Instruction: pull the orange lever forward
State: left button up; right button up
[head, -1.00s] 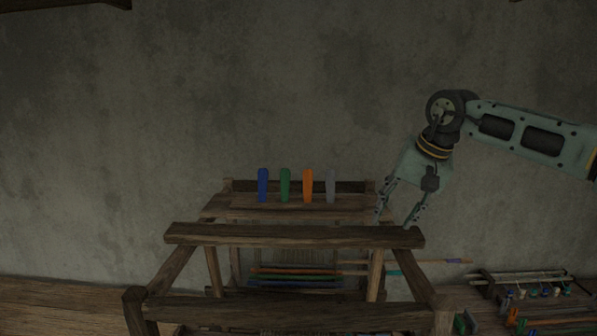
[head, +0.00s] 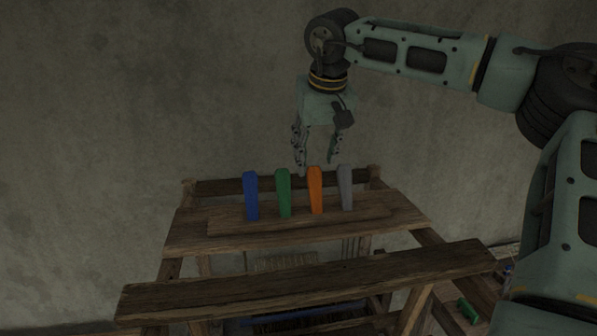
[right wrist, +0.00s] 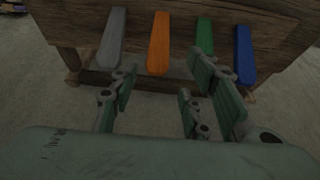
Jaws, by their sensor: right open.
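The orange lever (head: 315,190) stands upright on the top board of the wooden loom (head: 200,233), between the green lever (head: 283,193) and the grey lever (head: 345,187). It also shows in the right wrist view (right wrist: 159,45). My right gripper (head: 315,166) points down with its fingers apart and empty, at or just behind the top of the orange lever in the head view. In the right wrist view the orange lever lies ahead of the gap between the fingers (right wrist: 158,85). I see no contact. My left gripper is not in view.
A blue lever (head: 251,195) stands at the left end of the row. The neighbouring levers leave narrow gaps beside the orange one. A wooden crossbeam (head: 300,283) runs across the loom's front. A plain wall (head: 120,120) is behind.

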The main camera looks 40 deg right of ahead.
aim_at(316, 175)
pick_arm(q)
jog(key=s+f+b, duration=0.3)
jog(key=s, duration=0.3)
pick_arm(e)
jog(key=f, duration=0.2)
jog(key=d+f, duration=0.1)
jog(key=shift+f, duration=0.35)
jog(key=x, duration=0.1)
jog(key=b+x, duration=0.1)
jog(key=shift+w+f, duration=0.2)
jog(key=shift+w, duration=0.2)
jog(key=shift+w+d+f+b, duration=0.1)
jog(key=shift+w+f+b, duration=0.35)
jog(key=shift+f+b, duration=0.2)
jog(key=shift+s+d, duration=0.1)
jog(key=shift+c, duration=1.4)
jog(key=c, duration=0.6)
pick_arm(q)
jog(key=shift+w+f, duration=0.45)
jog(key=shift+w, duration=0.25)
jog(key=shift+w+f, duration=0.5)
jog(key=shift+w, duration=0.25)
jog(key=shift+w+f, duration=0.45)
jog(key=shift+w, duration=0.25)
pick_arm(e)
grip_shut()
